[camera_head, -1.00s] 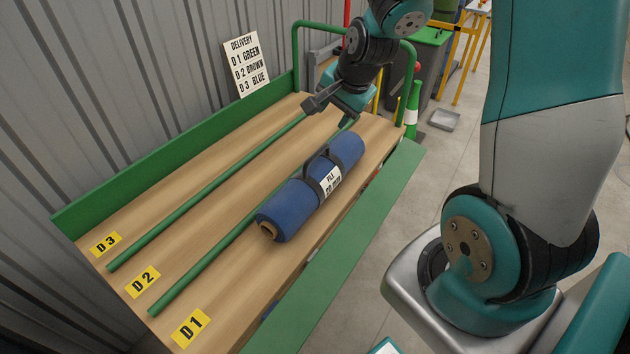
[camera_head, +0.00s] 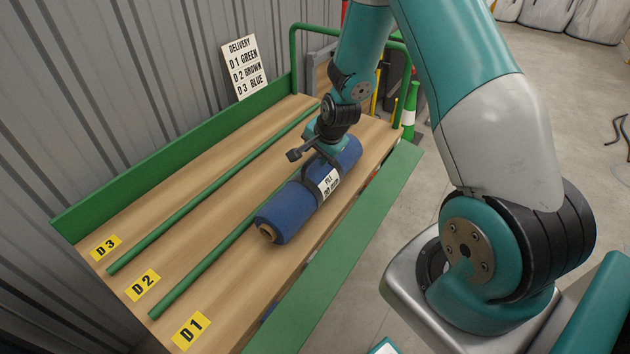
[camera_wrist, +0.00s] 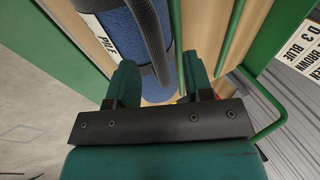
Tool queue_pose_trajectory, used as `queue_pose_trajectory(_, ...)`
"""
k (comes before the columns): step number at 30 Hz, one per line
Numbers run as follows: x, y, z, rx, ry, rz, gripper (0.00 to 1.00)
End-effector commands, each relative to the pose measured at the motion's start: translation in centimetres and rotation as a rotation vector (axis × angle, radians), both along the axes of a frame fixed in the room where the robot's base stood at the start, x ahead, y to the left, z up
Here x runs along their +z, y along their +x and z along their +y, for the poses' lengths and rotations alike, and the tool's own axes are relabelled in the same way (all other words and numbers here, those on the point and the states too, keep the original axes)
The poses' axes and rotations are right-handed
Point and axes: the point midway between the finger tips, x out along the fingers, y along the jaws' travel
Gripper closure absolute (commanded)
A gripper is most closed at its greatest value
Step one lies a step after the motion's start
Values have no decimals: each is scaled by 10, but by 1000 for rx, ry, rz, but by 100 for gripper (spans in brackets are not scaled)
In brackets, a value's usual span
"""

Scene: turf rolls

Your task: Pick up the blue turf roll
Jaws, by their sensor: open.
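The blue turf roll (camera_head: 287,211) lies lengthwise in lane D1 of the wooden bench (camera_head: 235,262). It has a brown core at its near end, a white label (camera_head: 328,183) and a dark carrying strap (camera_head: 311,175). My gripper (camera_head: 318,154) is over the strap, toward the roll's far half, and partly hides it. In the wrist view my gripper (camera_wrist: 160,70) is open, with teal fingers apart. The dark strap (camera_wrist: 153,40) reaches down between the fingers, and the blue roll (camera_wrist: 122,35) lies beyond. I cannot tell whether a finger touches the strap.
Green dividers (camera_head: 205,268) separate the lanes; D2 and D3 look empty. A sign (camera_head: 245,68) reads D1 green, D2 brown, D3 blue. A green rail (camera_head: 293,60) stands at the far end, and a green backboard (camera_head: 180,158) runs along the wall side.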

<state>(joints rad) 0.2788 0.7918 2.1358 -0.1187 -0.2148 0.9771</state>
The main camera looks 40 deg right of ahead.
Motion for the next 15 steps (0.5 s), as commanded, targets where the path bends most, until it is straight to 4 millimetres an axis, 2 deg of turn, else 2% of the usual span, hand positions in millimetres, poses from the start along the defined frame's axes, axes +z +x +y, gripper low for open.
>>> queue_pose_trajectory(3, -15, 6, 1, 1, 0, 1, 53)
queue_pose_trajectory(6, -21, 10, 0, 1, 0, 0, 53)
queue_pose_trajectory(13, -23, 10, 0, 1, 0, -1, 53)
queue_pose_trajectory(14, -23, 10, 0, 1, 0, -1, 58)
queue_pose_trajectory(15, -22, 10, 0, 1, 0, -1, 67)
